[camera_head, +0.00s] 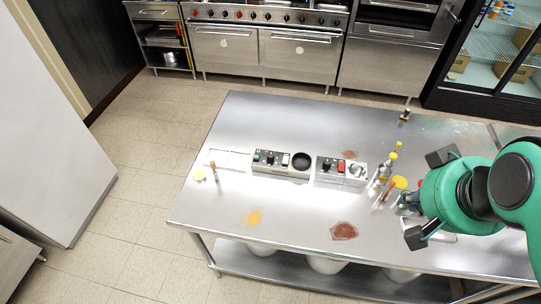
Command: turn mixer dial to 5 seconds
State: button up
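Two small control-panel units stand on the steel table. The left unit (270,161) has a green button, dark controls and a round black cup at its right end. I cannot tell which unit is the mixer; dial markings are too small to read. My gripper (424,197) is at the right, above the table, its black fingers spread wide apart. It is right of both units, touching neither, with no held object visible.
Yellow-capped bottles (385,172) stand between the right unit and my gripper. A small upright item (213,170) stands at the left. The table's front middle is mostly clear.

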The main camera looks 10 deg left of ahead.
jog(key=o, duration=0.4)
jog(key=shift+w, duration=0.1)
jog(key=shift+o, duration=1.1)
jog(key=shift+w+a+r, duration=0.1)
jog(key=shift+w, duration=0.05)
jog(key=w+a+r+n+g, duration=0.2)
jog(key=w+a+n, duration=0.3)
jog(key=w, duration=0.8)
jog(key=n+g+p, duration=0.2)
jog(key=n+g, duration=0.2)
jog(key=n, duration=0.7)
send_over(271, 155)
notch_tip(271, 155, down, 25)
jog(key=shift+w+r, duration=0.2)
jog(key=shift+w, duration=0.15)
jog(key=shift+f, duration=0.1)
jog(key=f, duration=0.4)
jog(key=f+b, duration=0.1)
jog(key=f, duration=0.8)
jog(key=shift+s+f+b, duration=0.25)
jog(key=shift+s+b, duration=0.1)
